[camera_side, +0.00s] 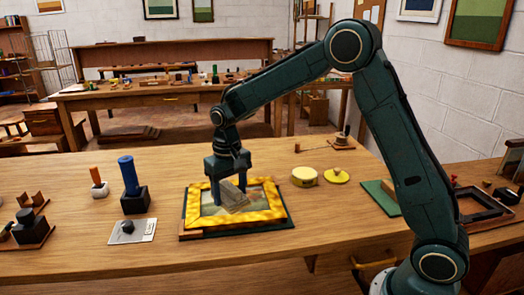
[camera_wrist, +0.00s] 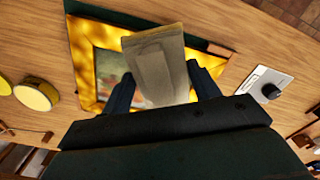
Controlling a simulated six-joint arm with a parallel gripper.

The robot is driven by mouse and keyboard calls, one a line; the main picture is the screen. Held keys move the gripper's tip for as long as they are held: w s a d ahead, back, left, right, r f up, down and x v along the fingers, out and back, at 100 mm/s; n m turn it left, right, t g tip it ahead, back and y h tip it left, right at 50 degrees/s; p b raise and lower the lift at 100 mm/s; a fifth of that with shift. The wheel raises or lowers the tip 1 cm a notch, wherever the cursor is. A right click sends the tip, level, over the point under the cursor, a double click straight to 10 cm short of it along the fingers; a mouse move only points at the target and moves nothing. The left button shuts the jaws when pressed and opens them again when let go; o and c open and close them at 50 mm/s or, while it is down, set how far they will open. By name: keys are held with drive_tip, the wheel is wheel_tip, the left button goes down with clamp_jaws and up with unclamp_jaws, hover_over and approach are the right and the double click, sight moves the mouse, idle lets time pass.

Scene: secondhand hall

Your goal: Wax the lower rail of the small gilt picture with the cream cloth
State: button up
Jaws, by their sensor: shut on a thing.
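The small gilt picture (camera_side: 274,218) lies flat on a dark green mat (camera_side: 292,226) on the bench; its gold frame also shows in the wrist view (camera_wrist: 84,62). My gripper (camera_side: 228,192) is above the picture, pointing down. In the wrist view my gripper (camera_wrist: 163,85) is shut on the cream cloth (camera_wrist: 160,62), a greyish-beige folded pad between the two fingers. In the side view the cloth (camera_side: 232,196) appears tilted over the painted middle. I cannot tell whether it touches the picture. The cloth and fingers hide part of the painting and frame.
An open yellow tin (camera_side: 304,177) and its yellow lid (camera_side: 336,175) are right of the picture. A blue-handled tool (camera_side: 128,176) stands in a black block at left, near a card with a black knob (camera_side: 127,227). A dark empty frame (camera_side: 480,205) lies far right.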

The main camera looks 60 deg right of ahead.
hover_over(200, 222)
drive_tip(key=shift+w+a+f, duration=0.1)
drive_tip(key=shift+w+f, duration=0.15)
drive_tip(key=shift+f, duration=0.15)
idle(0.5)
drive_tip(key=shift+f, duration=0.1)
drive_tip(key=shift+f, duration=1.8)
drive_tip(key=shift+f, duration=0.65)
idle(2.0)
drive_tip(key=o, duration=0.3)
drive_tip(key=c, duration=0.3)
drive_tip(key=shift+f, duration=0.1)
idle(0.5)
drive_tip(key=shift+s, duration=0.15)
idle(0.7)
